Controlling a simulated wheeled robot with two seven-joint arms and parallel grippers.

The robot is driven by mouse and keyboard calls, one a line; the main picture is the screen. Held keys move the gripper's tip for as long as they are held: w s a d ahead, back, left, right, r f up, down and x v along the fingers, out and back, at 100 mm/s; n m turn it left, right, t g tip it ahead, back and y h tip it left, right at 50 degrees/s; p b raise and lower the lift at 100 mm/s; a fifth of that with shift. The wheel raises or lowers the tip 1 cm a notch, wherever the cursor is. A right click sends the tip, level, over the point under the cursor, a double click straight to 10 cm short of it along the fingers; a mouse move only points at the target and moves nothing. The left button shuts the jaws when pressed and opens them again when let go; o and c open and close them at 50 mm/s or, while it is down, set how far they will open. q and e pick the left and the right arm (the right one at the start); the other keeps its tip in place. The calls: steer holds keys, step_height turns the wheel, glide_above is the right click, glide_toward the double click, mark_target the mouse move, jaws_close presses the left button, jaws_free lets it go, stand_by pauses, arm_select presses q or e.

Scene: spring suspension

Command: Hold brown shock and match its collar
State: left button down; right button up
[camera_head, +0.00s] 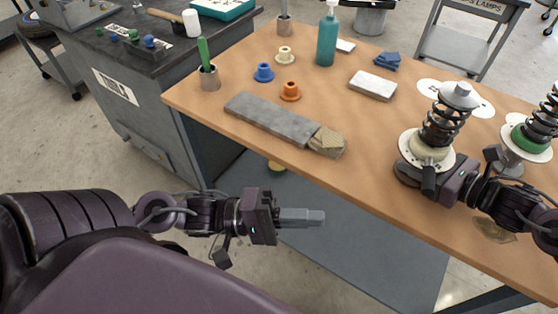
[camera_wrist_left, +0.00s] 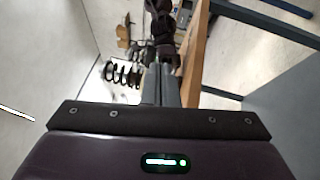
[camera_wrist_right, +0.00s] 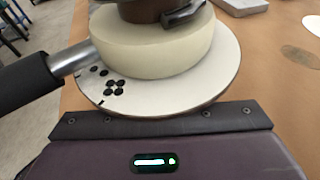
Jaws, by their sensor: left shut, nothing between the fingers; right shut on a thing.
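The brown shock (camera_head: 437,132) stands upright at the table's right, with a black spring, a grey top and a cream ring over a white disc. The right wrist view shows its brown body (camera_wrist_right: 150,10), the cream ring (camera_wrist_right: 150,45) and black dots on the disc. My right gripper (camera_head: 441,184) is shut at its lower part; the disc hides the fingers. Loose collars stand at the table's back left: cream (camera_head: 285,55), blue (camera_head: 264,74) and orange (camera_head: 290,92). My left gripper (camera_head: 318,217) is shut and empty off the table's front edge, far from the collars.
A second shock with a green ring (camera_head: 530,141) stands close on the right. A grey bar (camera_head: 270,117), sponge (camera_head: 326,141), white block (camera_head: 373,85), blue cloth (camera_head: 387,61), teal bottle (camera_head: 327,40) and pen cup (camera_head: 209,78) are on the table. The table's front middle is clear.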

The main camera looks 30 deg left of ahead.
arm_select(q)
steer(key=shift+s+a+f, duration=0.1)
steer(key=shift+s+a, duration=0.35)
steer(key=shift+s, duration=0.3)
steer(key=shift+s+a+f, duration=0.15)
steer(key=shift+s+a, duration=0.25)
steer(key=shift+s, duration=0.35)
steer(key=shift+s+a+f, duration=0.1)
steer(key=shift+s+a, duration=0.35)
steer(key=shift+s, duration=0.3)
arm_select(e)
steer(key=o, duration=1.2)
steer(key=shift+c, duration=0.2)
steer(key=shift+d, duration=0.1)
